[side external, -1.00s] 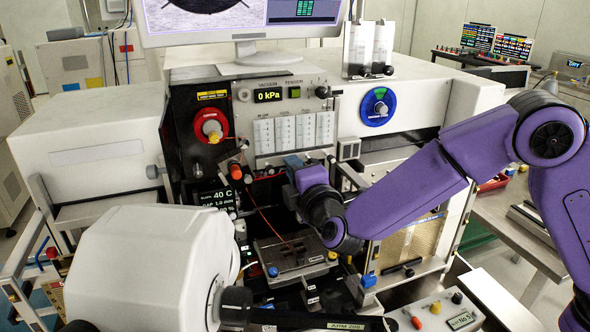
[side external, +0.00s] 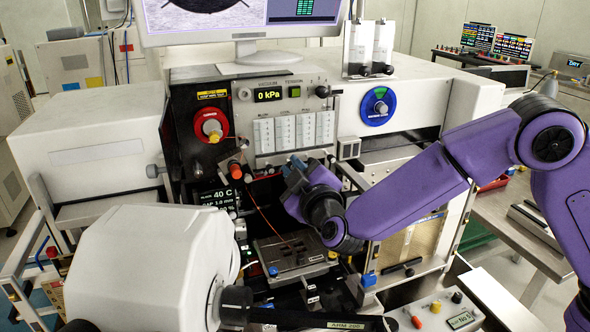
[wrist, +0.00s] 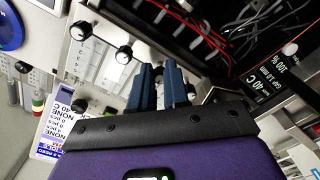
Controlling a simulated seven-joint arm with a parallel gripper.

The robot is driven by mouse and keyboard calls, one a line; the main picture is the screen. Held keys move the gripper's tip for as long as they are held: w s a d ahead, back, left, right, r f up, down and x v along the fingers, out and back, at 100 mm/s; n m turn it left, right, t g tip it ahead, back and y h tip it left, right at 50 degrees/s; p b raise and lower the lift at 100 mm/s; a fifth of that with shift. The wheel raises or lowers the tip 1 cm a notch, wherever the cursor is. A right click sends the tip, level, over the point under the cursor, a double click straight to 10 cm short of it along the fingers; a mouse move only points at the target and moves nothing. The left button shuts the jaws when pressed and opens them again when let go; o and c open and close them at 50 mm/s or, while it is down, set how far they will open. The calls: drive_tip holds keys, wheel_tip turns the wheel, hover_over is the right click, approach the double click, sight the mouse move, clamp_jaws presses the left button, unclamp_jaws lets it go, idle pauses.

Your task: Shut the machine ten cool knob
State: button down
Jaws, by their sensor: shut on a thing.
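My gripper (side external: 294,168) has blue fingers and sits in front of the machine, just below the white control panel (side external: 300,155). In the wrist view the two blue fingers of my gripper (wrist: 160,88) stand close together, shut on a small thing. That thing is mostly hidden between the fingers, and I cannot tell its setting. No readable label shows which knob is the ten cool knob. A red-ringed knob (side external: 211,126) with a yellow grip is on the black panel to the left. A blue-ringed dial (side external: 379,107) is at the right. My gripper is apart from both.
A display (side external: 214,198) reads 40 C. A red-tipped lever (side external: 235,170) is left of my gripper. Below is a metal work block (side external: 272,256) with a thin red wire above it. A large white housing (side external: 150,265) fills the lower left.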

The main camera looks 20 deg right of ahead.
drive_tip(key=shift+f+m, duration=0.1)
drive_tip(key=shift+m, duration=0.9)
drive_tip(key=c, duration=1.1)
unclamp_jaws()
drive_tip(key=s, duration=1.2)
